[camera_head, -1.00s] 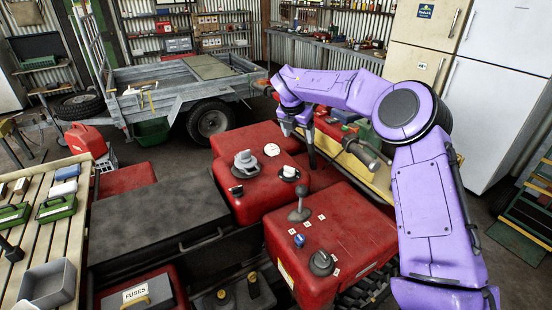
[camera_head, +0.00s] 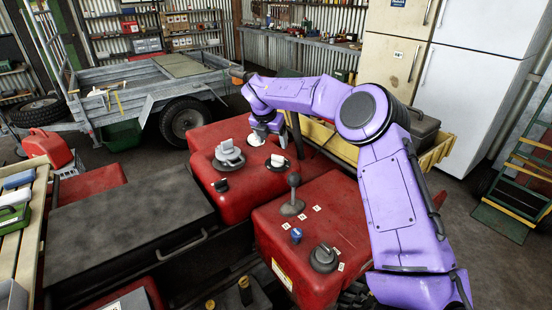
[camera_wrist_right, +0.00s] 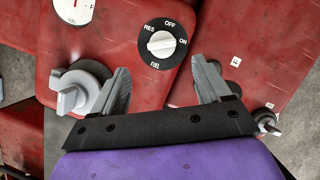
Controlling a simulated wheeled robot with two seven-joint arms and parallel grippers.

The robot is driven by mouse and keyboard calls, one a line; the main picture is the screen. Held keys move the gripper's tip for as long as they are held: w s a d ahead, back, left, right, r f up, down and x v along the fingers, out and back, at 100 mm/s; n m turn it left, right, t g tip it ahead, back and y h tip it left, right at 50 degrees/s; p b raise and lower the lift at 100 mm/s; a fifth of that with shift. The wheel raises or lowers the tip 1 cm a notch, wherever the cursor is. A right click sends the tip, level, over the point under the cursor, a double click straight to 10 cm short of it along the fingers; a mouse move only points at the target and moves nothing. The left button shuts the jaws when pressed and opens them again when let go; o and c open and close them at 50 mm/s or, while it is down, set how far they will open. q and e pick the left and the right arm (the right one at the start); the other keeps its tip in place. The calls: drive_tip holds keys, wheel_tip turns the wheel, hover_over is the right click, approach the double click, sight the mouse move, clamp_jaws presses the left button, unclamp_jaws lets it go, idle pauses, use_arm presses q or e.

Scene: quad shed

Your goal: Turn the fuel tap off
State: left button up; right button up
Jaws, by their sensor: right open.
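The fuel tap (camera_head: 278,163) is a white knob on a black disc, on top of the red body. It shows clearly in the right wrist view (camera_wrist_right: 161,43), with RES, OFF and ON labels around it and FUEL below. The knob lies roughly sideways, with one end toward ON. My right gripper (camera_wrist_right: 162,72) is open and empty. In the wrist view the tap lies beyond the gap between its fingers, apart from them. In the head view the right gripper (camera_head: 280,140) hangs just behind and above the tap. My left gripper is not in view.
A grey filler cap (camera_head: 229,153) stands close left of the tap, with a white gauge (camera_head: 256,139) behind. A gear lever (camera_head: 293,192), blue knob (camera_head: 296,235) and black rotary switch (camera_head: 323,257) are nearer. A dark flat seat (camera_head: 130,215) lies left; a grey trailer (camera_head: 140,90) stands behind.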

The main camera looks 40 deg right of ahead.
sight(278, 156)
drive_tip(key=p+x, duration=0.2)
drive_tip(key=x, duration=0.6)
drive_tip(key=shift+d+f, duration=0.3)
drive_tip(key=shift+f, duration=0.05)
drive_tip(key=shift+c, duration=0.3)
drive_tip(key=c, duration=1)
